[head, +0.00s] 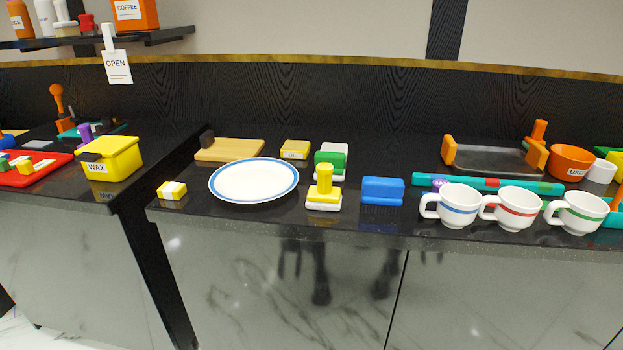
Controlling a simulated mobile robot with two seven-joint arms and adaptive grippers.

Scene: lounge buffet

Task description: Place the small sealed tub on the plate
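The white plate (254,192) with a blue rim lies flat on the dark counter, and nothing is on it. I cannot tell for certain which thing is the small sealed tub. A small low yellow and white piece (172,190) sits just left of the plate, close to the counter's left end. A white and green block-like piece (331,160) stands right of the plate, behind a yellow knobbed piece with a white base (324,190). A low yellow labelled box (295,149) lies behind the plate's right side. Neither gripper is in view.
A wooden board (229,149) lies behind the plate. A blue block (382,190) and three mugs, with blue (459,206), red (516,208) and green (577,212) bands, stand to the right. A gap separates the left counter, with its yellow WAX box (110,158).

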